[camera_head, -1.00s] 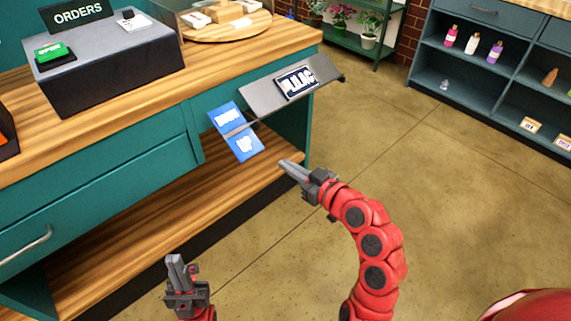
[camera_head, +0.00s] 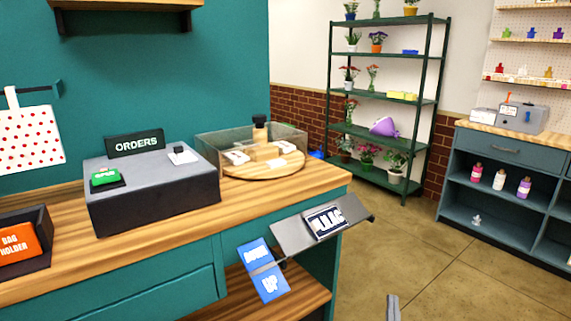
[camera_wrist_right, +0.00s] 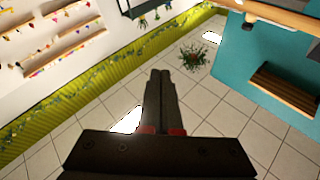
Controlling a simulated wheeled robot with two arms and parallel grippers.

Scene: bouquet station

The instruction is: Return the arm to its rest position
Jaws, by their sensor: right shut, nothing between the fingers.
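My right gripper shows only as the grey tip of its fingers (camera_head: 393,306) at the bottom edge of the head view, over the bare floor to the right of the counter. In the right wrist view the fingers (camera_wrist_right: 160,80) are together and empty, with tiled floor beyond them. The rest of the right arm is outside the head view. My left gripper is not in view.
A wooden-topped teal counter (camera_head: 118,252) fills the left. A grey bracket with a sign (camera_head: 285,240) and a blue DOWN/UP panel (camera_head: 262,270) stick out from its front. A green plant rack (camera_head: 335,100) and a blue-grey cabinet (camera_head: 492,217) stand behind open floor (camera_head: 450,270).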

